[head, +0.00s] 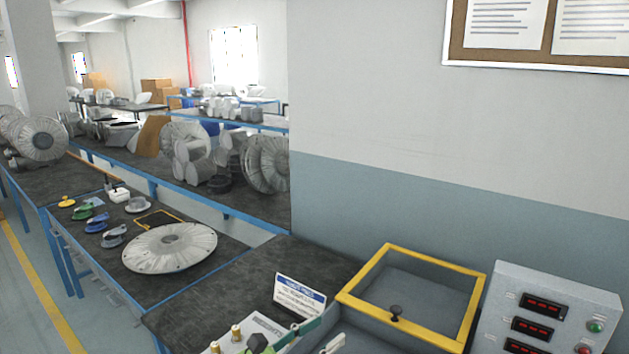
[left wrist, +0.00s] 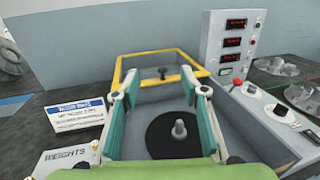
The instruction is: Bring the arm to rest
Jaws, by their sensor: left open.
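My left gripper (head: 318,336) shows at the bottom edge of the head view, with only its finger ends in the picture. In the left wrist view my left gripper (left wrist: 162,88) is open, its two green and pale fingers spread apart with nothing between the tips. Beyond and below the fingers is a grey machine well with a black disc (left wrist: 160,139) and a metal spindle (left wrist: 179,129) standing up from it. The spindle carries no part. My right gripper is in neither view.
A yellow-framed cover (head: 378,254) with a black knob stands open behind the well. A control panel (head: 545,312) with red displays is at the right. A sign (head: 299,296) and brass-knobbed weights (head: 236,331) are near the gripper.

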